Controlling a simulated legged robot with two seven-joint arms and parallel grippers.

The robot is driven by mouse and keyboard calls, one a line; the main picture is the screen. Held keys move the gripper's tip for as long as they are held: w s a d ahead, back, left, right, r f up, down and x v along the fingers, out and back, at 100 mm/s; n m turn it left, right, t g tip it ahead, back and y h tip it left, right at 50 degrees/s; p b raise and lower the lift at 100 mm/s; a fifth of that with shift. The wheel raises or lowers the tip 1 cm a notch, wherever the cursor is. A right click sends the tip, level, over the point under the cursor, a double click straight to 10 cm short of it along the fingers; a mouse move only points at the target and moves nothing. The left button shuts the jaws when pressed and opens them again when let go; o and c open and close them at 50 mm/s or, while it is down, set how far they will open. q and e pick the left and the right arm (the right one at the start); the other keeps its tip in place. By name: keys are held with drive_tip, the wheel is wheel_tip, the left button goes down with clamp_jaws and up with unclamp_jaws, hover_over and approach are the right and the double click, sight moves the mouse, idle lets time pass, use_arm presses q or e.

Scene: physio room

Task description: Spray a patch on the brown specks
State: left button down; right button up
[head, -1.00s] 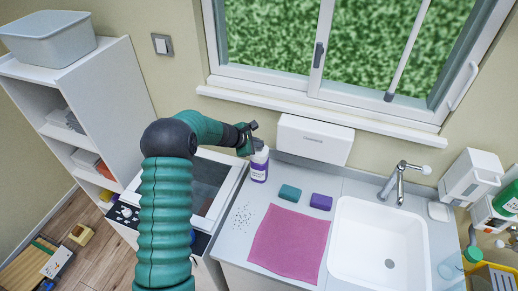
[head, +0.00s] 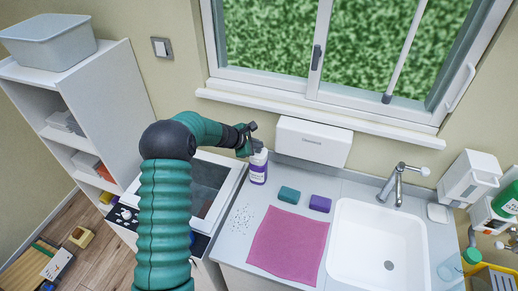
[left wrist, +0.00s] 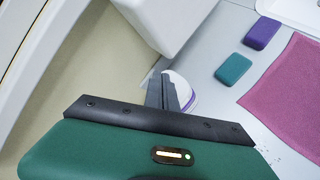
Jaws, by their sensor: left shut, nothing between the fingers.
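The spray bottle (head: 258,169), white with a purple label, stands upright at the back left of the counter. My left gripper (head: 252,140) is at the top of the bottle, its dark fingers shut with nothing held between them. In the left wrist view the shut fingers (left wrist: 168,92) partly cover the bottle (left wrist: 184,92); I cannot tell whether they touch it. The small dark specks (head: 241,219) lie scattered on the counter in front of the bottle, left of the pink cloth (head: 287,245). My right gripper is not in view.
A teal sponge (head: 289,195) and a purple sponge (head: 320,203) lie behind the cloth. The white sink (head: 345,270) and tap (head: 398,184) are to the right. A white box (head: 313,142) on the wall is close behind the bottle.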

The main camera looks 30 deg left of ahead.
sight(257, 152)
use_arm(q)
drive_tip(key=shift+r, duration=0.1)
wheel_tip(257, 152, up, 6)
drive_tip(key=p, duration=0.4)
drive_tip(key=shift+a, duration=0.1)
idle(0.4)
idle(2.0)
